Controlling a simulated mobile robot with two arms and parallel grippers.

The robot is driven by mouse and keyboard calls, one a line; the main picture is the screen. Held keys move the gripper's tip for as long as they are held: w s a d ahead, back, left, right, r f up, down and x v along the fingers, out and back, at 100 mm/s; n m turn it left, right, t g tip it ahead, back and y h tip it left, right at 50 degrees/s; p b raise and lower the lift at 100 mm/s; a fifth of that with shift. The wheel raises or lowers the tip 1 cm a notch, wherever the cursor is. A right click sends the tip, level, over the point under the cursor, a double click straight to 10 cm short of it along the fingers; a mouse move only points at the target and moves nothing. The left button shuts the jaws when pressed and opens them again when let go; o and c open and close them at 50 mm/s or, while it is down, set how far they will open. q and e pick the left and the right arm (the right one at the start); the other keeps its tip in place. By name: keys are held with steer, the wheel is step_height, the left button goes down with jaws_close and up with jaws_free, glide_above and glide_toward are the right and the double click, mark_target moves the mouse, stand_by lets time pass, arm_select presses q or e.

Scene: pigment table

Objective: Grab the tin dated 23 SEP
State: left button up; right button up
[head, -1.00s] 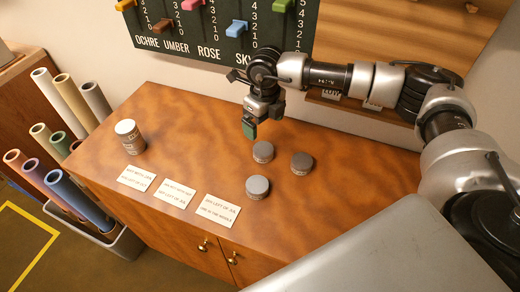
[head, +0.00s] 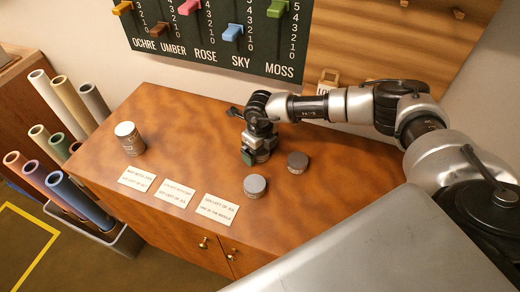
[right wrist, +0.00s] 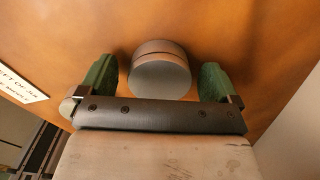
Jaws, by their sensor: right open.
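Three short grey tins stand on the wooden cabinet top: a front one (head: 254,186), a right one (head: 298,162) and a back one (head: 262,156), partly hidden by my right gripper (head: 254,152). I cannot read a date on any of them. My right gripper is open, pointing down at the back tin. In the right wrist view a round grey tin (right wrist: 160,72) shows between the two green fingers (right wrist: 158,80), with a gap on each side. I cannot tell how far the fingertips reach down beside it. My left gripper is not in view.
A taller pale-lidded can (head: 129,138) stands at the left of the cabinet top (head: 195,120). Several text cards, including a right one (head: 214,209), lie along the front edge. A slider board (head: 210,30) hangs behind. Rolled tubes (head: 65,95) stand left of the cabinet.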

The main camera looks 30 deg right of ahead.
steer(key=c, duration=1)
steer(key=shift+r, duration=0.1)
steer(key=shift+c, duration=0.2)
